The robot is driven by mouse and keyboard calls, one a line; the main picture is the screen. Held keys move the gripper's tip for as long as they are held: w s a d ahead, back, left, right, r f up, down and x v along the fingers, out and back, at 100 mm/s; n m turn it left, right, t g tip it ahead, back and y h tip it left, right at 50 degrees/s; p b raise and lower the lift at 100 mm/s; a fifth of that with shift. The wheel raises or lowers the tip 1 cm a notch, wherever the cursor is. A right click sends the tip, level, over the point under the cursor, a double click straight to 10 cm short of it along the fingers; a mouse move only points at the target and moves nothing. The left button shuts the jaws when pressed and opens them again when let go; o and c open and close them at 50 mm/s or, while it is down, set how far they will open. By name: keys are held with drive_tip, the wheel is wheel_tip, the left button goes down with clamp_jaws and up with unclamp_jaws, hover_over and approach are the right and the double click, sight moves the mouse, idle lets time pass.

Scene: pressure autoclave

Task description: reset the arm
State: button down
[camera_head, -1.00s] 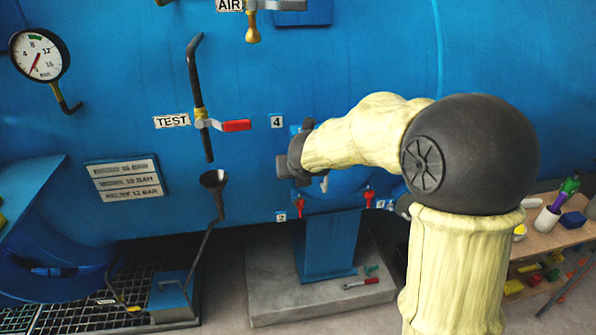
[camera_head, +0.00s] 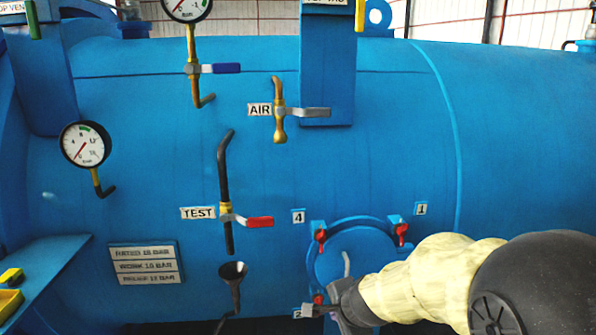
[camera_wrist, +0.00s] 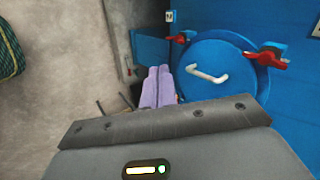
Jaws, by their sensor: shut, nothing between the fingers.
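My gripper (camera_wrist: 158,86) shows in the wrist view as two lilac fingers pressed together, with nothing between them. In the head view my arm reaches in from the lower right, and the gripper end (camera_head: 322,311) overlaps the lower left edge of the round blue hatch (camera_head: 325,262). The hatch also shows in the wrist view (camera_wrist: 215,85), to the right of the fingers, with its white handle (camera_wrist: 207,75). I cannot tell whether the gripper touches anything.
Red clamps (camera_head: 402,232) sit around the hatch. The TEST valve with its red lever (camera_head: 259,222), a black funnel (camera_head: 233,271), the AIR valve (camera_head: 279,112) and a gauge (camera_head: 86,144) are on the vessel wall left of the hatch. Bare floor (camera_wrist: 60,110) lies left in the wrist view.

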drive_tip(key=s+d+f+n+g+h, duration=0.1)
drive_tip(key=s+d+f+n+g, duration=0.1)
drive_tip(key=s+n, duration=0.5)
drive_tip(key=s+d+f+n+g+h, duration=0.1)
drive_tip(key=s+d+f+n+g, duration=0.1)
drive_tip(key=s+n, duration=0.5)
drive_tip(key=s+d+f+p, duration=0.1)
drive_tip(key=d, duration=0.1)
drive_tip(key=shift+d+g, duration=0.4)
